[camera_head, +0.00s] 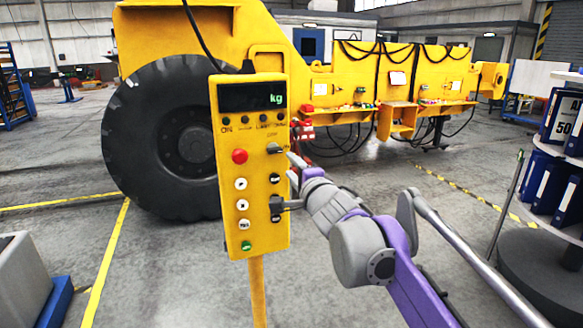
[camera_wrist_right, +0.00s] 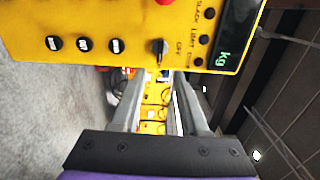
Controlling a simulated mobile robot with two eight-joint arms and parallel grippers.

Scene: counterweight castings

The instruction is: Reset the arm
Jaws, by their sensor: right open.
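A yellow control box (camera_head: 258,178) stands upright on a yellow post in the head view. Its dark display (camera_head: 252,96) shows "kg". A red button (camera_head: 239,156) sits on the left, above a column of white buttons and a green one. Black knobs and switches run down the right side. My right gripper (camera_head: 289,182) is open and empty at the box's right edge; contact cannot be told. In the right wrist view, the box (camera_wrist_right: 120,20) appears turned sideways, with a selector switch (camera_wrist_right: 160,47) just beyond the open fingers (camera_wrist_right: 157,78). My left gripper is out of view.
A large yellow machine (camera_head: 225,25) with a big black tyre (camera_head: 165,140) stands behind the box. A round rack (camera_head: 545,225) with blue binders (camera_head: 561,118) is at the right. A grey block (camera_head: 20,270) is at lower left. Floor lies open between.

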